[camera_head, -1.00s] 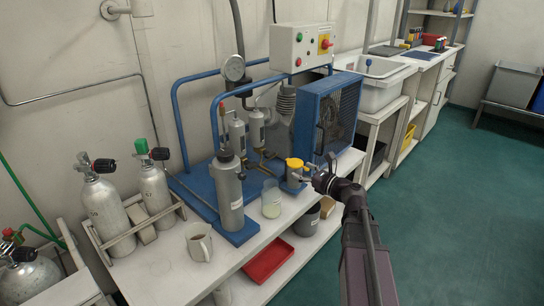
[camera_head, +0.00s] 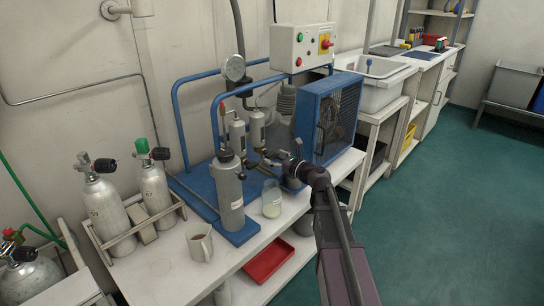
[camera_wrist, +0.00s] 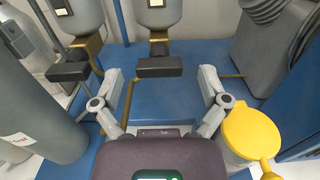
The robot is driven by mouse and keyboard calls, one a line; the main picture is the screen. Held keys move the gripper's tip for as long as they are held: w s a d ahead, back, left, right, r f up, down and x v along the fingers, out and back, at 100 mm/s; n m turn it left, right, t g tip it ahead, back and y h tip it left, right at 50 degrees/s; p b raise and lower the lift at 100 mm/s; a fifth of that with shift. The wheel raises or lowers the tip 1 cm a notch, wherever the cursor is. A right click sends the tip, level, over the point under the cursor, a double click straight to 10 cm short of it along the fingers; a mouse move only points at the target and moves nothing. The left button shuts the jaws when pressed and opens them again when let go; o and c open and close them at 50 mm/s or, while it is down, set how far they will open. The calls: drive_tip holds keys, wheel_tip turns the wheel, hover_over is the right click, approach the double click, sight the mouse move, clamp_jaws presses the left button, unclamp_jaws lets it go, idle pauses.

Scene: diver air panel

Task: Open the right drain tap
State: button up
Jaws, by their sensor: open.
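The right drain tap (camera_wrist: 158,67) has a flat black handle on a brass fitting under the right grey filter cylinder (camera_wrist: 158,12). It lies crosswise, ahead of and between my fingertips in the wrist view. I see no contact. The left drain tap (camera_wrist: 68,71) has a similar black handle, outside my left finger. My gripper (camera_wrist: 160,75) is open and empty, one finger either side of the right tap's handle. In the head view my gripper (camera_head: 276,157) is just right of the filters' lower ends, and the right tap is hard to make out there.
A yellow-topped container (camera_wrist: 252,133) is close beside my right finger. A large grey cylinder (camera_head: 229,190) stands left of the taps, with a glass beaker (camera_head: 271,200) in front. The blue-framed fan unit (camera_head: 328,118) is to the right. A mug (camera_head: 199,242) stands farther left.

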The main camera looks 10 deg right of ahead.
drive_tip(key=shift+w+a, duration=0.45)
drive_tip(key=shift+w, duration=0.15)
drive_tip(key=c, duration=1.2)
drive_tip(key=shift+o, duration=0.2)
